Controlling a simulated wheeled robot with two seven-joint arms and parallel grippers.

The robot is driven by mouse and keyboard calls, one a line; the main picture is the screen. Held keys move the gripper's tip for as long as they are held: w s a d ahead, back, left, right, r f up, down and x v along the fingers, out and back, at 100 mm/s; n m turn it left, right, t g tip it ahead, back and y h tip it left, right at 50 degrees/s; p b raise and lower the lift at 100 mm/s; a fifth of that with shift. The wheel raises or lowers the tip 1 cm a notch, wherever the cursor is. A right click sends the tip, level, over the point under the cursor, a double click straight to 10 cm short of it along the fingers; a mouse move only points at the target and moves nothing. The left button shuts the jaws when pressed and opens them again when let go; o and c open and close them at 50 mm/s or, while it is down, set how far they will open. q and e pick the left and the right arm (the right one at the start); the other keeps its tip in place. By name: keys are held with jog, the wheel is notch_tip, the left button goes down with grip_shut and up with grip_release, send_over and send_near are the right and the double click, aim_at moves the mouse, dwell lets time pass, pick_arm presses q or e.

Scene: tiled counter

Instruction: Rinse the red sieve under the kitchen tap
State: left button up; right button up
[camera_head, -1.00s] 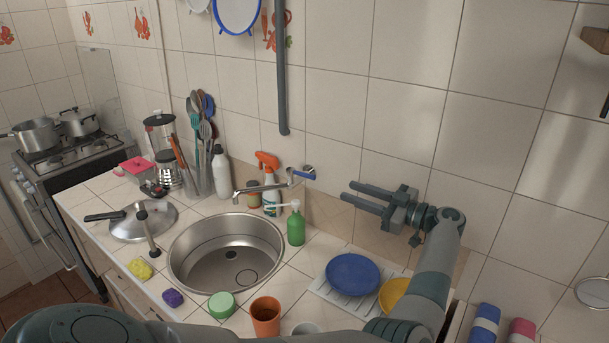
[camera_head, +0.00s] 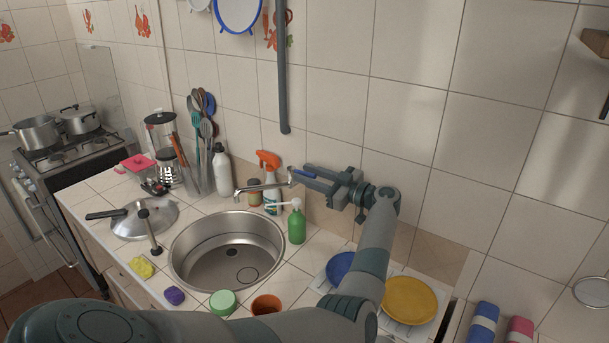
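The tap's spout reaches out to the left over the round steel sink (camera_head: 228,252). No water is visible at the spout. I do not see a red sieve in this view. My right gripper is not in view.
A green soap bottle (camera_head: 297,226) and an orange-topped spray bottle (camera_head: 270,190) stand by the tap. A blue plate (camera_head: 340,268), partly behind my arm, and a yellow plate (camera_head: 408,300) are at right. An orange cup (camera_head: 266,305) stands in front.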

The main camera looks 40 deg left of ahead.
pick_arm(q)
jog(key=shift+s+a, duration=0.1)
jog(key=shift+a, duration=0.6)
grip_shut()
